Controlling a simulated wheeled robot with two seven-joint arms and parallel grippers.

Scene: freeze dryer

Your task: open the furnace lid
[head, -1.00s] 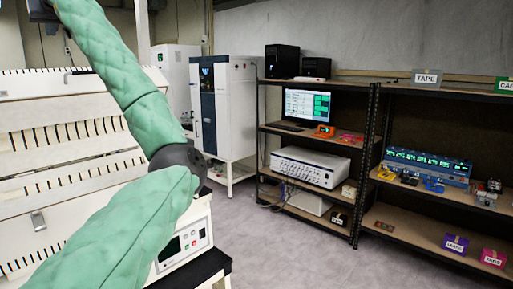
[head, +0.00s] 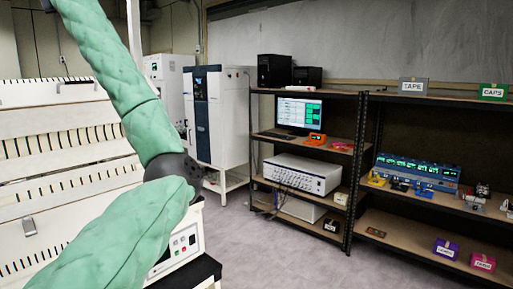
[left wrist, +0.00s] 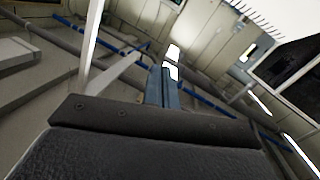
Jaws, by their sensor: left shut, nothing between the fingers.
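The furnace (head: 40,200) is the white slotted body at the left of the head view. I cannot tell from this angle how far the lid stands open. My green left arm crosses in front of the furnace and rises out of the top of the picture. My left gripper (left wrist: 163,85) shows in the left wrist view with its fingers together and nothing between them. No contact with the lid is visible. My right gripper is out of view.
A furnace control panel (head: 184,242) sits low beside my arm. A tall white and dark-blue cabinet (head: 215,115) stands behind. Shelves (head: 330,95) with a monitor, instruments and labelled boxes line the right. Grey floor (head: 285,255) is clear in the middle.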

